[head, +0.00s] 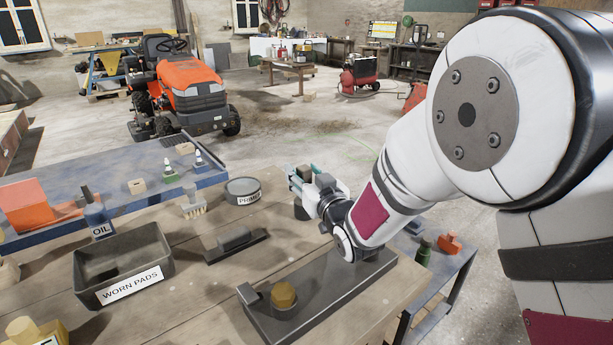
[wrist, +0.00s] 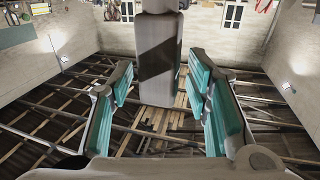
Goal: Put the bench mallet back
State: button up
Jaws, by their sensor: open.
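My gripper (head: 303,184) is above the back right of the wooden bench, with its teal finger pads apart. In the wrist view my gripper (wrist: 165,105) is open around a grey cylindrical thing (wrist: 160,55) with a dark patch. A gap shows on each side of it, so the fingers seem not to touch it. A small part of a greyish thing (head: 301,211) shows just below the fingers in the head view. It may be the bench mallet, but the fingers hide most of it and I cannot tell its full shape.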

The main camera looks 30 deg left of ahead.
jog(key=shift+r, duration=0.1)
jog(key=shift+s+d, duration=0.15)
jog(key=shift+d, duration=0.1)
jog(key=v, duration=1.1)
jog(key=shift+s+p, duration=0.15)
jog(key=shift+p, duration=0.25)
jog(key=shift+d, duration=0.15)
